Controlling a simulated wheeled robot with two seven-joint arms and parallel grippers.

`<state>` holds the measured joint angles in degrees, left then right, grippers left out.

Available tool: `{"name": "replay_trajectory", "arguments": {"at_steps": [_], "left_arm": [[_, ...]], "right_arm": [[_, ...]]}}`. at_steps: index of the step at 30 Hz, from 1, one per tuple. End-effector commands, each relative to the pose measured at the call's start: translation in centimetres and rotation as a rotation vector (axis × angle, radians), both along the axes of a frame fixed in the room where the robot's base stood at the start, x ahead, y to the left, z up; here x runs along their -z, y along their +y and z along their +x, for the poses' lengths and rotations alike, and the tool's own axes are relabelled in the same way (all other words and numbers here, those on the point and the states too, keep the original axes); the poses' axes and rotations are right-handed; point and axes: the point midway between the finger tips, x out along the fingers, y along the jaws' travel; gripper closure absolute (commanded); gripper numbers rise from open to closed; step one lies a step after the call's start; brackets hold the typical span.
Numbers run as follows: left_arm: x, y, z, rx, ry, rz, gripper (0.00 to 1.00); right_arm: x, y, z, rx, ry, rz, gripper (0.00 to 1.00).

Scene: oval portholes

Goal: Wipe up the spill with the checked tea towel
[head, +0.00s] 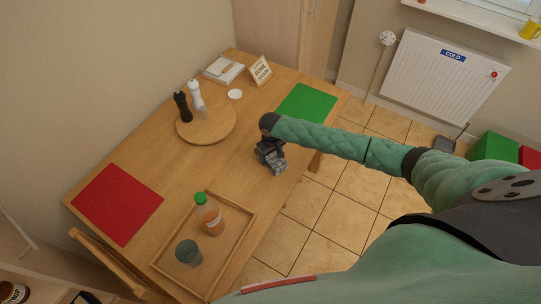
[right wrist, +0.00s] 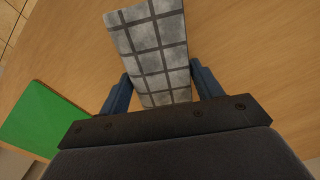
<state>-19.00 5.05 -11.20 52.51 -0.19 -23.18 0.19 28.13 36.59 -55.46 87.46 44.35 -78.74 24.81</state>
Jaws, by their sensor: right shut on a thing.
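The grey-and-white checked tea towel (head: 279,168) is in my right gripper (head: 270,154), at the right side of the wooden table (head: 180,155). In the right wrist view the towel (right wrist: 152,42) stands out between the two blue fingers of the gripper (right wrist: 160,88), which is shut on it. I cannot tell whether the towel touches the table top. I can make out no spill in either view; the gripper and towel hide part of the table. My left gripper is not in view.
A round board (head: 207,128) with a black and a white mill stands at the back left. A tray (head: 246,222) with a bottle (head: 210,217) and a glass (head: 188,253) is at the front. Red (head: 118,203) and green (head: 306,104) mats lie flat. The table's middle is clear.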

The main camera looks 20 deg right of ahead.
Motion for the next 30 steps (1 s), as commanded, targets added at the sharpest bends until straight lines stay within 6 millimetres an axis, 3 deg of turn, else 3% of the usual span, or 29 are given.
{"name": "replay_trajectory", "arguments": {"at_steps": [30], "left_arm": [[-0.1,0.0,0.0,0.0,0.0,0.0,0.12]], "right_arm": [[-8.3,4.6,-0.1,0.0,-0.002,0.001,0.53]]}}
